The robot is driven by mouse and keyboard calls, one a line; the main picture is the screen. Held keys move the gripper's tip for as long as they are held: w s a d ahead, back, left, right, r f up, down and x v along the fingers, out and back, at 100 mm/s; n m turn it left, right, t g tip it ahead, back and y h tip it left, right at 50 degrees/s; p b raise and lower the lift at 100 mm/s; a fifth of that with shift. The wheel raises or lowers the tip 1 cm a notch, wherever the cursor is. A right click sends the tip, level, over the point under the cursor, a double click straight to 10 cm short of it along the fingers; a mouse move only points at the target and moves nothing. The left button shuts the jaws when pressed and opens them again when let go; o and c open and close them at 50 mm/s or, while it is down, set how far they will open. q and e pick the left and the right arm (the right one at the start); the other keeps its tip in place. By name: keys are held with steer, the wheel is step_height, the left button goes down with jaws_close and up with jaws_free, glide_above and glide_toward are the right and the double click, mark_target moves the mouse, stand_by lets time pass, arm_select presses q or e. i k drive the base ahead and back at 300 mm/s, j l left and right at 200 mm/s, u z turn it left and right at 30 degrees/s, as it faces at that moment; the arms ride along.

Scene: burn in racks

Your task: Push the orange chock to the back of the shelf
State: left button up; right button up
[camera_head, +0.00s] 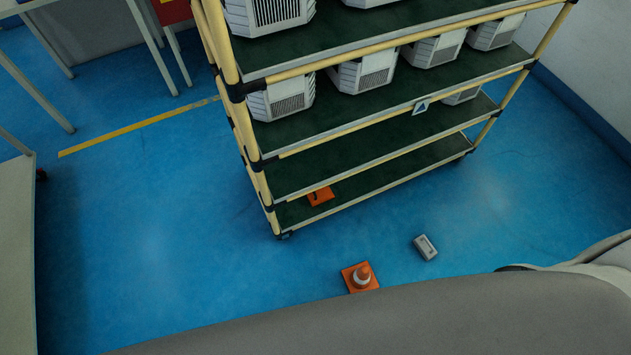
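An orange chock (320,196) with a dark mark or slot on it lies on the lowest green shelf (400,170) of a rack, toward its left end and close to the front edge. The shelf above hides part of the space behind it. Neither of my grippers is in view.
The rack (262,183) has cream posts and several green shelves, with white vented units (285,98) on the upper ones.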

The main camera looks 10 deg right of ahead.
mark_target(321, 195)
steer(key=i+j+z, duration=0.7)
steer(key=j+z, duration=0.15)
steer(key=j, duration=0.25)
